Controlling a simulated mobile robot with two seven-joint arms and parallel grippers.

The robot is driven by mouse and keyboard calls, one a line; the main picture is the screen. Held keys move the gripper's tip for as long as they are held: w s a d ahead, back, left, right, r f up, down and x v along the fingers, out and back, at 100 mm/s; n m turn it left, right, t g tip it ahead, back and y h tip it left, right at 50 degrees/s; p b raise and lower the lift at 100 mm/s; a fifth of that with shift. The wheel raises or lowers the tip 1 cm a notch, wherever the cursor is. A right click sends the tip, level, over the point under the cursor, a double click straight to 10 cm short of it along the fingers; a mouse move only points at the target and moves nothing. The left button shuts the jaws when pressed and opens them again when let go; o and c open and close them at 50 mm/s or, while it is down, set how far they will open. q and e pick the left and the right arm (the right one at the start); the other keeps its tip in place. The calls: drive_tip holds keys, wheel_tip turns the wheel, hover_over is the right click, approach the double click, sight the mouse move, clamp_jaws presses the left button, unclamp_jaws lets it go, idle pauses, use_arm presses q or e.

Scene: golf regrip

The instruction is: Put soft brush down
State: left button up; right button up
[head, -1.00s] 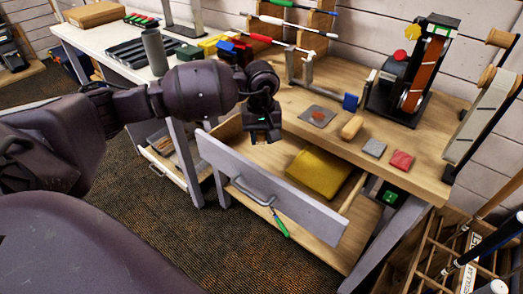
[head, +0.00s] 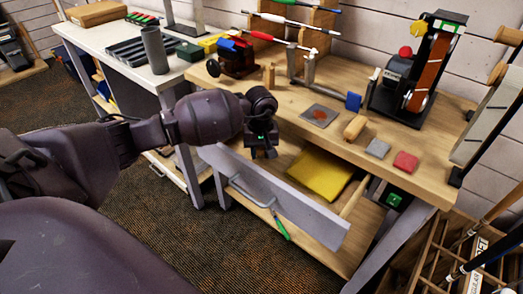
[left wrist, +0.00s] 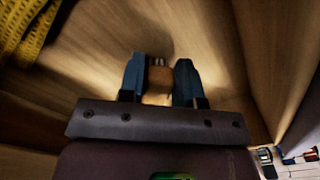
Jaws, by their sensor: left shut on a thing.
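My left gripper (head: 264,152) is over the left part of the open drawer (head: 270,195), pointing down. In the left wrist view its two dark blue fingers (left wrist: 160,85) are shut on a small wooden piece, the soft brush (left wrist: 160,82). Only part of the brush shows between the fingers, with the drawer's wooden floor and sides around it. Whether the brush touches the drawer floor is not clear. In the head view the brush is hidden by the gripper. My right gripper is not in view.
A folded yellow cloth (head: 320,175) lies in the drawer, right of the gripper. The bench top (head: 300,128) overhangs the drawer's back. On it are a metal plate (head: 320,115), a wooden block (head: 355,128), a grey pad (head: 378,148) and a red pad (head: 405,161).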

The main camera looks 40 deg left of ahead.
use_arm(q)
drive_tip(key=shift+r, duration=0.1)
drive_tip(key=o, duration=1)
wheel_tip(320, 180, up, 12)
drive_tip(key=p, duration=0.1)
idle(0.7)
